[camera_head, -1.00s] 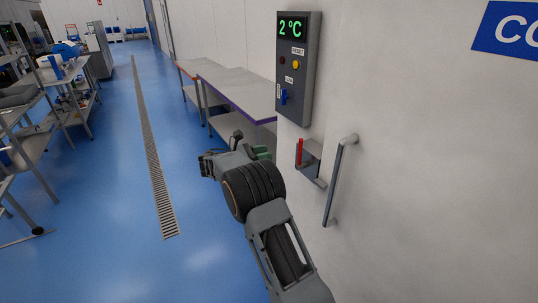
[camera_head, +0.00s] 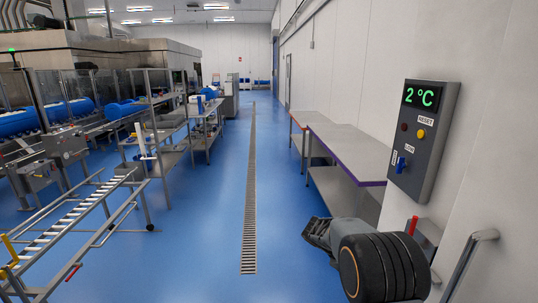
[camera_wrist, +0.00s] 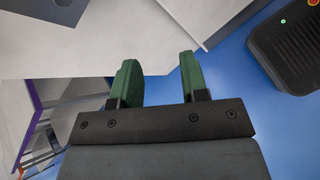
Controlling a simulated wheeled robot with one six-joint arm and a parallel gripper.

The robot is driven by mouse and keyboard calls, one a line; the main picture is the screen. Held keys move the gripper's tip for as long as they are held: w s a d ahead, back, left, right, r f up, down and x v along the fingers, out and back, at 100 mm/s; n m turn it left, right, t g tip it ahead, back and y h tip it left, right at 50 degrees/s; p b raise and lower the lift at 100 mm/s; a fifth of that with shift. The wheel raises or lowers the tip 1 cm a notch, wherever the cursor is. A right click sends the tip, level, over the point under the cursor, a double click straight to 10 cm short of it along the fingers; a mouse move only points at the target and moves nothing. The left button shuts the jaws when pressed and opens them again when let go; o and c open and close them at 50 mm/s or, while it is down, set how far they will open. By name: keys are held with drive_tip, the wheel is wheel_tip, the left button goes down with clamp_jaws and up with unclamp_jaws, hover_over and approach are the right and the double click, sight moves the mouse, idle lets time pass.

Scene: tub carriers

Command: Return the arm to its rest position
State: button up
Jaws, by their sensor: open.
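My gripper (camera_wrist: 159,80) shows in the wrist view with its two green fingers apart and nothing between them. A white wall surface and blue floor lie beyond the fingers. In the head view my arm is folded low at the bottom right, beside the wall and below the control panel (camera_head: 423,135). The gripper's fingers cannot be made out in the head view.
Tables (camera_head: 351,148) stand along the right wall. A door handle (camera_head: 467,262) and a red-handled latch (camera_head: 413,226) are close to my arm. A roller conveyor (camera_head: 72,228) stands at left. The blue floor around the drain grate (camera_head: 250,200) is clear.

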drive_tip(key=s+a+r+m+t+y, duration=0.2)
drive_tip(key=s+a+r+m+y, duration=0.1)
drive_tip(key=s, duration=0.4)
drive_tip(key=s+a+r+m+t+y, duration=0.2)
drive_tip(key=s+a+m+y, duration=0.2)
drive_tip(key=s, duration=0.3)
drive_tip(key=s+a+r+m+t+y, duration=0.2)
drive_tip(key=s+a+r+m+y, duration=0.1)
drive_tip(key=s, duration=0.4)
drive_tip(key=shift+a+r+m, duration=0.35)
drive_tip(key=shift+a+m, duration=0.05)
drive_tip(key=shift+a, duration=0.3)
drive_tip(key=shift+d, duration=0.1)
